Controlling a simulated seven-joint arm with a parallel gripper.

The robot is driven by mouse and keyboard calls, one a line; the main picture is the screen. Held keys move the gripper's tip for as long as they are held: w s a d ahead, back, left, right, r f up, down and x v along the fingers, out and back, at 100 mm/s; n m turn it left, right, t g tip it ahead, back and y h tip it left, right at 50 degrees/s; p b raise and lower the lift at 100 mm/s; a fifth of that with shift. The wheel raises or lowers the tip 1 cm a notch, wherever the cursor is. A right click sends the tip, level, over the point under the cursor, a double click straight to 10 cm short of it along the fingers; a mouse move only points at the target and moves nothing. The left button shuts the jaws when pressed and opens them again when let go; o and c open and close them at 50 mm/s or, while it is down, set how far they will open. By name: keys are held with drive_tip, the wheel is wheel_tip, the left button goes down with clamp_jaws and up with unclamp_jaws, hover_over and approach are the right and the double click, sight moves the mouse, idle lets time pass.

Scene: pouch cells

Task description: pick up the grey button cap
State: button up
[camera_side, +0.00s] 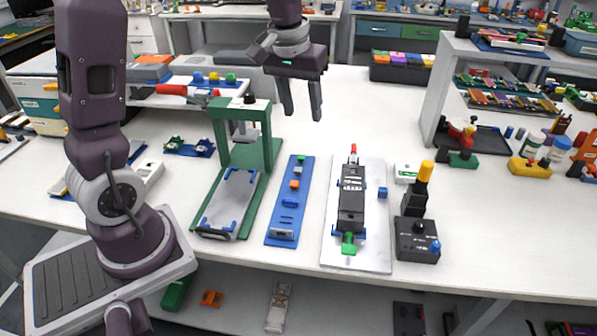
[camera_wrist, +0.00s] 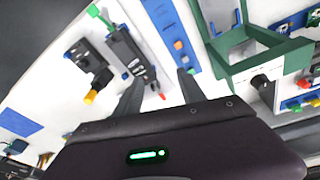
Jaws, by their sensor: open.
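A blue strip (camera_side: 285,222) lies on the white table, with small caps in a row on its far half. A small greyish cap (camera_side: 298,171), likely the grey button cap, sits between a green cap (camera_side: 301,159) and an orange cap (camera_side: 295,184). In the wrist view the greyish cap (camera_wrist: 184,59) shows near the right finger, beside the orange cap (camera_wrist: 178,45). My gripper (camera_side: 302,114) is open and empty, fingers pointing down, well above the table beyond the strip's far end. Its two fingers also show in the wrist view (camera_wrist: 160,88).
A green frame (camera_side: 268,150) over a metal plate stands left of the strip. Right of it, a white plate (camera_side: 376,255) carries a black device (camera_side: 351,205) with a red tip. A black box (camera_side: 417,240) with a tall yellow-topped part stands farther right. The table behind the strip is clear.

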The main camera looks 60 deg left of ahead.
drive_tip(key=w+a+f+n+g, duration=0.1)
drive_tip(key=w+a+f, duration=0.3)
drive_tip(key=f, duration=0.3)
drive_tip(key=n+g, duration=0.1)
drive_tip(key=n, duration=0.1)
hover_over(298, 169)
drive_tip(key=d, duration=0.2)
wheel_tip(298, 169, down, 9)
drive_tip(key=f, duration=0.3)
drive_tip(key=a+f, duration=0.1)
drive_tip(key=f, duration=0.2)
drive_tip(key=a+f, duration=0.1)
drive_tip(key=f, duration=0.3)
drive_tip(key=shift+c, duration=0.5)
clamp_jaws()
